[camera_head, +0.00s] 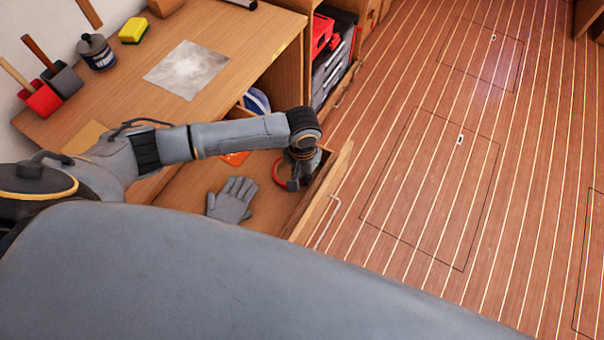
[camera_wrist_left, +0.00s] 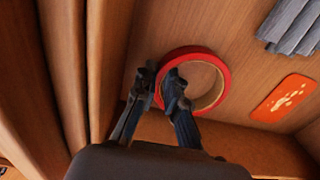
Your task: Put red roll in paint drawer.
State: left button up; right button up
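The red roll (camera_head: 279,174) is a ring of red tape inside the open wooden drawer (camera_head: 322,191), near its front panel. In the left wrist view the red roll (camera_wrist_left: 222,66) shows as a full ring over the drawer floor; I cannot tell whether it touches the floor. My left gripper (camera_head: 297,178) points down into the drawer. In its wrist view, the left gripper (camera_wrist_left: 160,84) has one finger outside the ring and one inside, closed on its near rim. An orange card with pale splashes (camera_wrist_left: 285,98) lies on the drawer floor. My right gripper is not in view.
A grey glove (camera_head: 232,200) lies in the drawer. The desk above holds a red container (camera_head: 38,99), a dark can (camera_head: 97,52), a yellow sponge (camera_head: 134,30) and a grey sheet (camera_head: 187,69). The striped floor (camera_head: 440,150) to the right is clear.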

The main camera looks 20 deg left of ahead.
pick_arm(q)
jog(key=shift+o, duration=1.3)
jog(key=shift+r, duration=0.15)
notch_tip(320, 180, up, 12)
